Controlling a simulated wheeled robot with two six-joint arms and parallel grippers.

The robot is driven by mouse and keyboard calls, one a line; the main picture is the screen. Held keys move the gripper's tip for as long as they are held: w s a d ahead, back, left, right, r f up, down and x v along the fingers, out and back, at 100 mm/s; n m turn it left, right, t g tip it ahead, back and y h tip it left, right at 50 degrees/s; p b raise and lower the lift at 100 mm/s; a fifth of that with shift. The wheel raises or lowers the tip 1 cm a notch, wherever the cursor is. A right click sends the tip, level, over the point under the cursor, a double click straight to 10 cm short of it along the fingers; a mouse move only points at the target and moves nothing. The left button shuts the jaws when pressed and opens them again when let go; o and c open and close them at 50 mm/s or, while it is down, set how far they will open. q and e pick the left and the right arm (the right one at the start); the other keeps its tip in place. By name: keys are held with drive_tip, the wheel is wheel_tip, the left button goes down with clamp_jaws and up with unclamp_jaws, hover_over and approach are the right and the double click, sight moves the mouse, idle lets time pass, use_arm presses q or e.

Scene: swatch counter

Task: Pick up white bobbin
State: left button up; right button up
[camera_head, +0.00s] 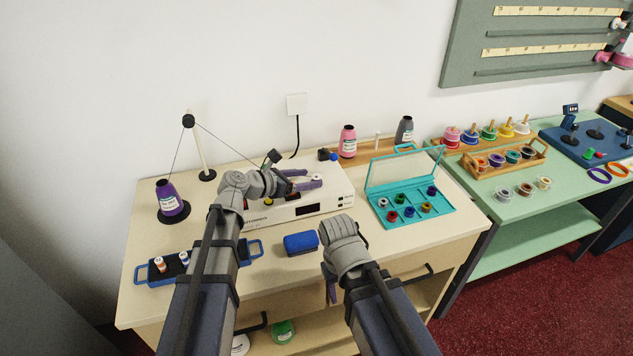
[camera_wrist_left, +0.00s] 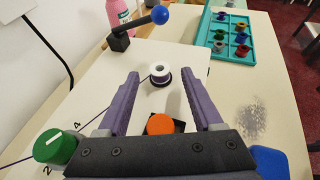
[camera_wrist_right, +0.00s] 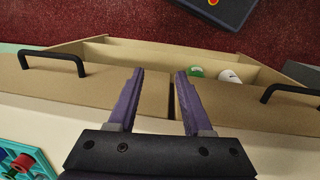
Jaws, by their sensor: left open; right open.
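The white bobbin (camera_wrist_left: 160,73) stands on a dark base on top of the white winding machine (camera_head: 325,199). It also shows small in the head view (camera_head: 316,177). A purple thread runs to it in the left wrist view. My left gripper (camera_wrist_left: 160,88) is open above the machine, its purple fingers on either side of the bobbin's line, with the bobbin near the fingertips and not gripped. My right gripper (camera_wrist_right: 160,72) is open and empty at the front edge of the table, over the drawers.
An orange knob (camera_wrist_left: 160,124), a green knob (camera_wrist_left: 55,147) and a blue-balled lever (camera_wrist_left: 159,15) stand on the machine near my left gripper. A blue pad (camera_head: 300,243) lies in front. A teal bobbin case (camera_head: 405,219) is open to the right.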

use_arm(q)
drive_tip(key=shift+x, duration=0.85)
clamp_jaws()
